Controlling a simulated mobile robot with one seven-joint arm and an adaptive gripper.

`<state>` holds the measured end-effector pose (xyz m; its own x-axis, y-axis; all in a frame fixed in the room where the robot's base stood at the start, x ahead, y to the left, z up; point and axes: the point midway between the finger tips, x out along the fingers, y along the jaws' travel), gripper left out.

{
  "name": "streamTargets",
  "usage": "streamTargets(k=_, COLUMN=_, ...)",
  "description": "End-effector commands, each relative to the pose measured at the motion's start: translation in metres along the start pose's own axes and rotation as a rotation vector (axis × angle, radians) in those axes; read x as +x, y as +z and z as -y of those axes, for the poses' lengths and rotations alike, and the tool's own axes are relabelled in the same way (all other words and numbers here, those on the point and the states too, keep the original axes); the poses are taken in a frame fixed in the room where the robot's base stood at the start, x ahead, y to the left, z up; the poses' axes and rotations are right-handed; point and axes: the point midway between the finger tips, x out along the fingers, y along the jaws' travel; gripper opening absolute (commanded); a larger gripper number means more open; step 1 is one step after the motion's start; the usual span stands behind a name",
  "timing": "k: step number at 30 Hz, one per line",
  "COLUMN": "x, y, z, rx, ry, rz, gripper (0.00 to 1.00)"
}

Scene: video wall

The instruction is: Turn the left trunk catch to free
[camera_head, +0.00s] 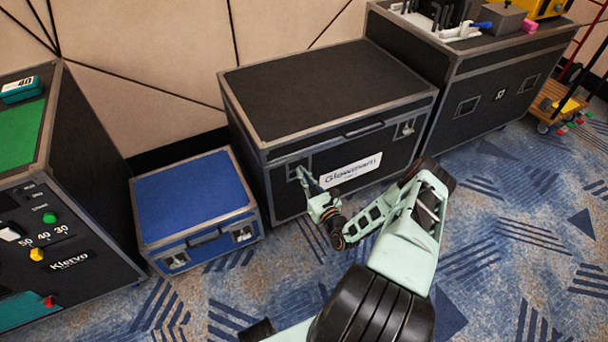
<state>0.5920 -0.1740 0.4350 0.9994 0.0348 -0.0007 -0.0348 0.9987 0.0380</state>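The black trunk (320,95) with grey metal edges stands against the wall, lid down, with a white label (350,170) on its front. Its left catch (293,171) is at the upper left of the front, partly hidden by my gripper's tip, so how it is turned cannot be read. Its right catch (405,128) is in plain view at the upper right. My gripper (304,174) points up and left, with its narrow fingertips at or just in front of the left catch. Whether they touch it, and whether they are apart or closed, is too small to tell.
A blue case (190,195) stands left of the trunk, close to it. A dark console (70,230) with a green top is at the far left. Another black case (490,85) stands to the right, with objects on top. The patterned carpet (510,240) is clear at front right.

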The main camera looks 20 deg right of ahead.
Motion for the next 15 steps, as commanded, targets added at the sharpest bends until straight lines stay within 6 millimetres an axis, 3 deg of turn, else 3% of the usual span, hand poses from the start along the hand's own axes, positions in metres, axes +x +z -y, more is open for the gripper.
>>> streamTargets(k=15, x=0.0052, y=0.0038, z=0.0009, rx=-0.06, ry=-0.001, rz=0.008, gripper=0.0)
